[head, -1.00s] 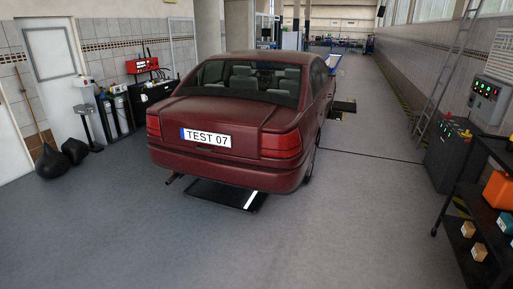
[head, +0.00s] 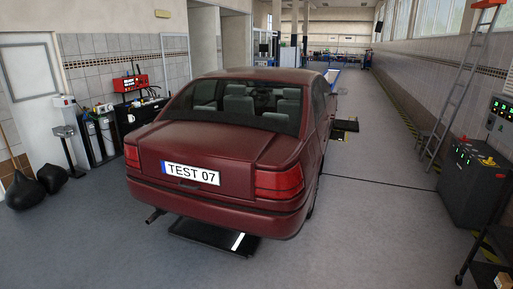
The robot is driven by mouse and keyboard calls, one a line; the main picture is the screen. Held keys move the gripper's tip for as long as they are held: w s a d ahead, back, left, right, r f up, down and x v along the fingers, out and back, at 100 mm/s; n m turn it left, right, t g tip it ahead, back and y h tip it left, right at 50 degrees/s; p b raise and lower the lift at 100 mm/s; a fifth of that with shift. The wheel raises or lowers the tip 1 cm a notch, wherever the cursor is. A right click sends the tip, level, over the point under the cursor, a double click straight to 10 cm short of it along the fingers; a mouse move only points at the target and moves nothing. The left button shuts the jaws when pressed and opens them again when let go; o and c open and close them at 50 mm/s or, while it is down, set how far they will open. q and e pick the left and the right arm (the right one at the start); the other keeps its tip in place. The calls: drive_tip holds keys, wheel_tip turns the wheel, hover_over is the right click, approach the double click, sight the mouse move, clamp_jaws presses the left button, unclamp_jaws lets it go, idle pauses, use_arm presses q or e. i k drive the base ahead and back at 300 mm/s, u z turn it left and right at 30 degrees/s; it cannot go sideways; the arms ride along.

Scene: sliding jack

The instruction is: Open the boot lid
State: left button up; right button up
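A dark red car (head: 225,150) stands in the middle of the head view with its rear toward me. Its boot lid (head: 205,148) is shut, flush with the body. A white plate reading TEST 07 (head: 191,173) is on the lid's rear face, with a dark recess just under it. The tail lamps (head: 279,182) flank the lid. Neither of my grippers is in view.
A black platform (head: 207,240) lies under the car's rear. Black bags (head: 27,190) and a stand are at left. A control cabinet (head: 472,184), a ladder (head: 455,95) and a dark shelf are at right. The floor before the car is clear.

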sight(216, 157)
drive_tip(key=i, duration=3)
drive_tip(key=u, duration=2.05)
